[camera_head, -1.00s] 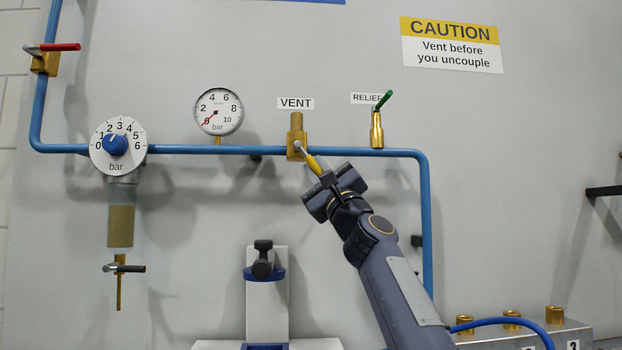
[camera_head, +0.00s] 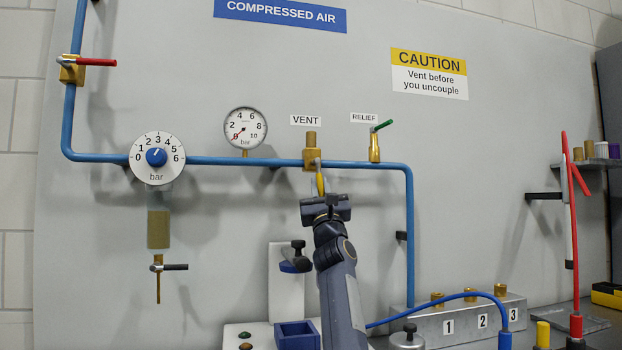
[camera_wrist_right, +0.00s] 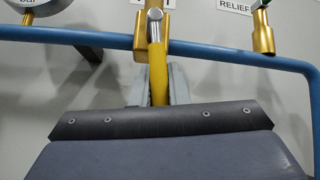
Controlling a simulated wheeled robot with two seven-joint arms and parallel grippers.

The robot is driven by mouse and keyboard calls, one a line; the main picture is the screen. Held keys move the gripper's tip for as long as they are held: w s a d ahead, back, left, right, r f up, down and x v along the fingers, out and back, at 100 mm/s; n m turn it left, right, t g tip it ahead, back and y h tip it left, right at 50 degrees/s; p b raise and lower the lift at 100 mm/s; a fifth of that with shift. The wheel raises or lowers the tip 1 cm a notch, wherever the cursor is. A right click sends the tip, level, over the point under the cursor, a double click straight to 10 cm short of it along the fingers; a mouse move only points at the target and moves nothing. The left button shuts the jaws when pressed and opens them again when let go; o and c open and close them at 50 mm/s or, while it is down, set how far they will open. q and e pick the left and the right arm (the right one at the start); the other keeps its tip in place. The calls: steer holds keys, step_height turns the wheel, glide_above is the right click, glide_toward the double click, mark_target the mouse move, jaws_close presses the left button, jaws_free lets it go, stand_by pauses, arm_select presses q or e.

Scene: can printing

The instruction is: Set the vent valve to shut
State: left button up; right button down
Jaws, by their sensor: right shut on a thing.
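The vent valve (camera_head: 312,158) is a brass body on the blue pipe, under the "VENT" label (camera_head: 306,120). Its yellow handle (camera_head: 319,183) points almost straight down, roughly across the horizontal pipe. My right gripper (camera_head: 321,194) is shut on the lower part of this handle, from below. In the right wrist view the handle (camera_wrist_right: 158,68) runs down from its pivot between the fingers; my gripper's housing hides its lower end. My left gripper is not in view.
The relief valve (camera_head: 375,148) with a green lever stands just right. A gauge (camera_head: 245,129), its needle near 0, and a regulator with a blue knob (camera_head: 156,157) are on the left. The pipe's vertical run (camera_head: 410,235) is right of my arm.

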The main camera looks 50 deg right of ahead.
steer(key=shift+a+r, duration=0.1)
stand_by(0.3)
steer(key=c, duration=1.4)
jaws_free()
steer(key=shift+f+b, duration=0.35)
steer(key=shift+b, duration=0.05)
steer(key=s+a+f+b, duration=0.1)
steer(key=s+a+b, duration=0.8)
steer(key=s+b, duration=0.1)
steer(key=shift+s+a+f+b, duration=0.15)
steer(key=shift+s+f+b, duration=0.15)
steer(key=shift+b, duration=0.5)
